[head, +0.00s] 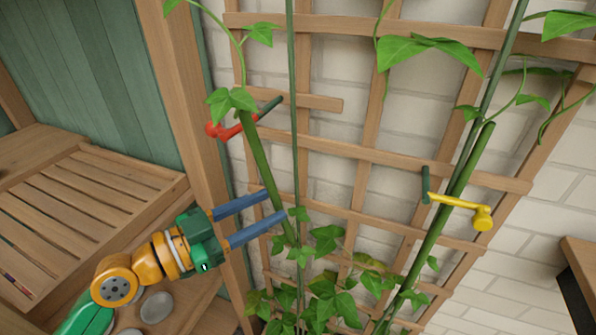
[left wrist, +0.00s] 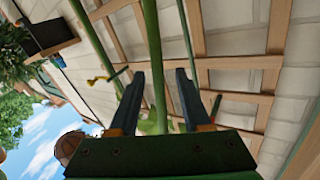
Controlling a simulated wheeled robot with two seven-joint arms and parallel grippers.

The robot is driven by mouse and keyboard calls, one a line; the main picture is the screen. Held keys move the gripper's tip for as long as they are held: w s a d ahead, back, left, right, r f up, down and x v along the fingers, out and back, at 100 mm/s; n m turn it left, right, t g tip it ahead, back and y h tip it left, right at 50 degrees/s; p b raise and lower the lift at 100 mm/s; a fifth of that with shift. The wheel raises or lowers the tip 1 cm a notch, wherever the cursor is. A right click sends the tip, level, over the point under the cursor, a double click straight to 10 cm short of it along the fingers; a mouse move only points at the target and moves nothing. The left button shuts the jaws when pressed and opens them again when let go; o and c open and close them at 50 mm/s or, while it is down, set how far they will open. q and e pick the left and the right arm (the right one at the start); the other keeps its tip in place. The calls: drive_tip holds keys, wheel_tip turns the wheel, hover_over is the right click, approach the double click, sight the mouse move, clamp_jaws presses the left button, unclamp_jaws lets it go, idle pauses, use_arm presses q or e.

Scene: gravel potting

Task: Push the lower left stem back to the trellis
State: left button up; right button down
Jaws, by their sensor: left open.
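The left thick green stem (head: 259,160) leans diagonally in front of the wooden trellis (head: 320,152) in the head view. Its top is beside a red clip (head: 226,128) with a dark green bar; its lower part goes down into leaves. My left gripper (head: 275,203) is open, its two blue fingers reaching from the left to the stem's lower half. The lower finger's tip overlaps the stem; I cannot tell whether it touches. In the left wrist view, the stem (left wrist: 152,50) runs up between the open fingers (left wrist: 160,76). My right gripper is not in view.
A thin green pole (head: 294,90) stands just right of the stem. A right stem (head: 455,190) has a yellow clip (head: 460,205) beside it. Leaves (head: 325,285) crowd the bottom. A slatted wooden bench (head: 70,210) is at the left, and a wooden post (head: 185,110) stands close behind my arm.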

sight(274, 205)
use_arm(q)
drive_tip(key=p+x, duration=0.2)
drive_tip(key=x, duration=0.1)
drive_tip(key=p+x, duration=0.1)
drive_tip(key=x, duration=0.1)
drive_tip(key=shift+s+d+r, duration=0.25)
drive_tip(key=shift+s+r, duration=0.1)
drive_tip(key=shift+w+d+f, duration=0.2)
drive_tip(key=shift+w+f, duration=0.1)
drive_tip(key=shift+w, duration=0.05)
drive_tip(key=shift+s+a, duration=0.1)
drive_tip(key=shift+a, duration=0.05)
clamp_jaws()
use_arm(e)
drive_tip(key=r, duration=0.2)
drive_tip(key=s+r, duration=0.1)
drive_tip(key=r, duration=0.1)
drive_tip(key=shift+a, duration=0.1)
use_arm(q)
drive_tip(key=shift+r, duration=0.1)
